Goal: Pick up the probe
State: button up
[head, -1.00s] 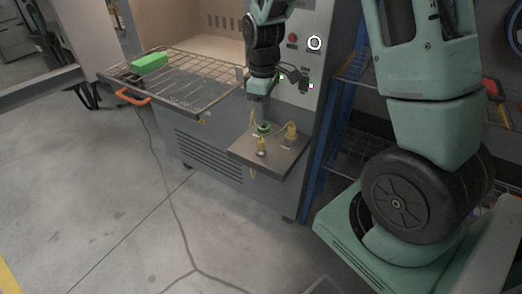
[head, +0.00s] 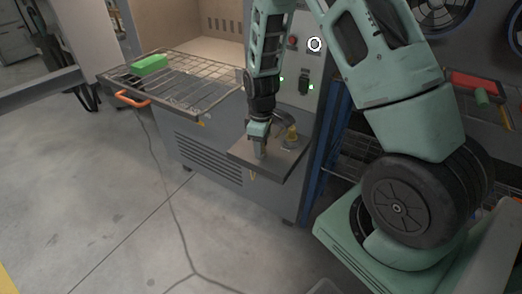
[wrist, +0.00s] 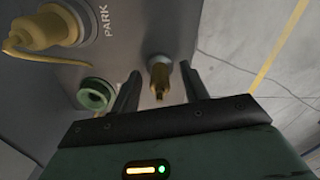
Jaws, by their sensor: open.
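My gripper (head: 259,152) points down over the small grey shelf (head: 282,168) on the front of the cabinet. I cannot tell for certain which is the probe.
A green ring (wrist: 95,95) lies on the shelf left of the fingers. A wire rack (head: 190,85) with an orange handle (head: 132,99) and a green block (head: 149,64) juts out at the left. The control panel (head: 306,75) rises behind my arm. The floor in front is clear.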

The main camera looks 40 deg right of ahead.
grip_shut()
jog(key=shift+r, duration=0.1)
